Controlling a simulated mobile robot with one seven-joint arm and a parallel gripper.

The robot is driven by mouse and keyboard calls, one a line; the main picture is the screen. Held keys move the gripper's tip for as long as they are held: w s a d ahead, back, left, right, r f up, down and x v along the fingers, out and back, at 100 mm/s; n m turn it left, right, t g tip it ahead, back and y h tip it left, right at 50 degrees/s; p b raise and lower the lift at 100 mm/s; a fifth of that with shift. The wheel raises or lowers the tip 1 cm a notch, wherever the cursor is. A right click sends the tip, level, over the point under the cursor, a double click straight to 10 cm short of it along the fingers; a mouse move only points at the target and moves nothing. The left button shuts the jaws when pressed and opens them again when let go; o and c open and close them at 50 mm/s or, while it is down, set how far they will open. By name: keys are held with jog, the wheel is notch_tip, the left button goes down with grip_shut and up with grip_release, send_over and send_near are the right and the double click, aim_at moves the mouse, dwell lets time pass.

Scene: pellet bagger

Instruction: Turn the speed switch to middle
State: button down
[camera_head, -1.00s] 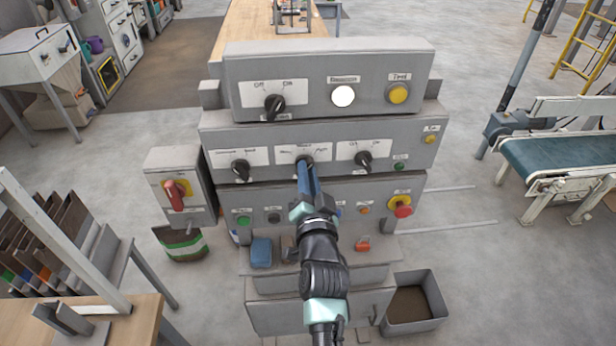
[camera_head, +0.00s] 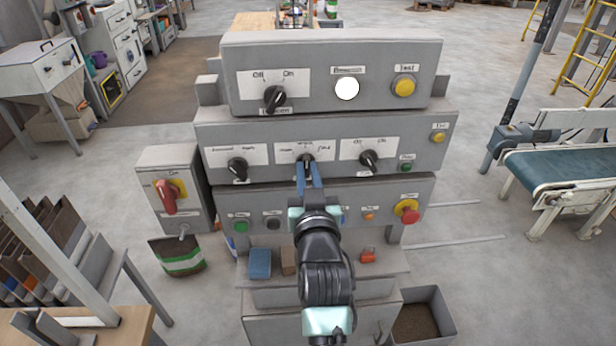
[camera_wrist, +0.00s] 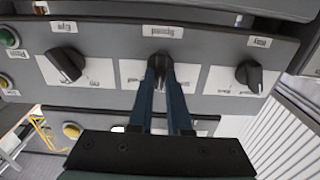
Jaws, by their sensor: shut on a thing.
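The speed switch (camera_head: 307,159) is a dark rotary knob on a white plate, the middle one of three in the panel's middle row. It also shows in the wrist view (camera_wrist: 160,60), under a plate that reads "Speed" upside down. My gripper (camera_head: 308,170) reaches it from the front, with its two blue fingers on either side of the knob. In the wrist view my gripper (camera_wrist: 162,68) is closed around the knob. The knob looks roughly upright in the head view; the fingertips partly hide its pointer, so its exact setting is hard to read.
Dark knobs sit to the left (camera_head: 237,168) and right (camera_head: 369,161) of it. Another knob (camera_head: 275,97), a white lamp (camera_head: 347,89) and a yellow button (camera_head: 404,86) are above. A red emergency button (camera_head: 407,211) is lower right. A red-handled switch box (camera_head: 168,193) stands left.

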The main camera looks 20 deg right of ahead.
dwell(0.5)
jog(key=c, duration=0.9)
grip_release()
jog(key=shift+o, duration=0.2)
jog(key=b+v, duration=0.2)
jog(key=v, duration=1.1)
jog(key=shift+b, duration=0.35)
jog(key=shift+r, duration=0.1)
